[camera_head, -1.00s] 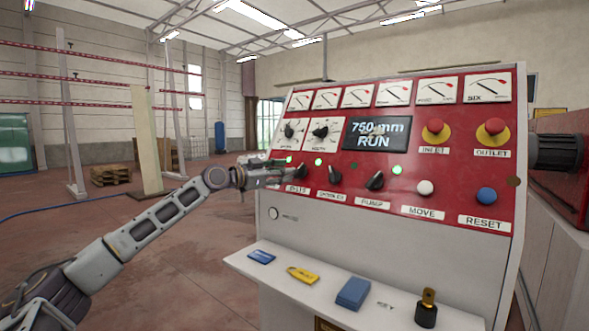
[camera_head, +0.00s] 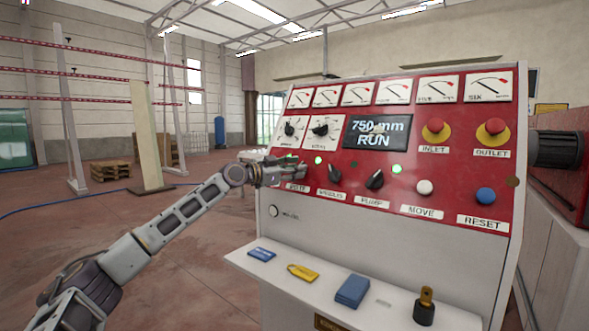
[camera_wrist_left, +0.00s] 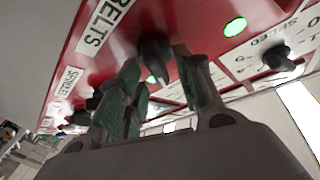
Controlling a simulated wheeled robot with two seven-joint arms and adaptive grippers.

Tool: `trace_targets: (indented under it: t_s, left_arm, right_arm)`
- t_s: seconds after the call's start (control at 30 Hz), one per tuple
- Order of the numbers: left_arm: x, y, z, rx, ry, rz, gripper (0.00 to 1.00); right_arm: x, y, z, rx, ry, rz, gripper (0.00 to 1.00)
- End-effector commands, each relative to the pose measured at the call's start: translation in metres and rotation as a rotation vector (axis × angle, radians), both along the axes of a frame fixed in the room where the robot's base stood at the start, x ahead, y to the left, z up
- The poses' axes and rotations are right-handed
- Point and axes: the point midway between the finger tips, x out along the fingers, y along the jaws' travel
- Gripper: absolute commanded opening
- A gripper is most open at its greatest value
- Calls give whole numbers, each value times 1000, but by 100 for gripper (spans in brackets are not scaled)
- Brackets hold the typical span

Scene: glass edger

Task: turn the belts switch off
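The belts switch is a black rotary knob on the red control panel (camera_head: 440,190). My left gripper (camera_wrist_left: 157,62) is open, one finger on each side of the knob, with a gap visible. In the head view my left gripper (camera_head: 298,172) covers the belts knob, above its label (camera_head: 297,187). My right gripper is not in view.
The display (camera_head: 377,132) reads 750 mm RUN. A shelf (camera_head: 400,308) below holds a blue block (camera_head: 352,291) and a padlock-like black and brass piece (camera_head: 425,306).

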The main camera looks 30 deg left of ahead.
Motion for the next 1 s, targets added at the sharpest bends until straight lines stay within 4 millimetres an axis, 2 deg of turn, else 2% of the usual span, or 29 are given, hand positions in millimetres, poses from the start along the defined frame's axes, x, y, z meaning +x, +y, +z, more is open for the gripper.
trace_targets:
  t_s: [0.1,0.37,0.8,1.0]
  left_arm:
    - [0,0,0,0,0,0,34]
    - [0,0,0,0,0,0,1]
    - [0,0,0,-5,0,5,0]
    - [0,0,-1,-22,3,14,0]
  right_arm:
    - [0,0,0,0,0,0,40]
    - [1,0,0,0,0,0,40]
    - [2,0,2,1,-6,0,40]
    - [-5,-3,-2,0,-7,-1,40]
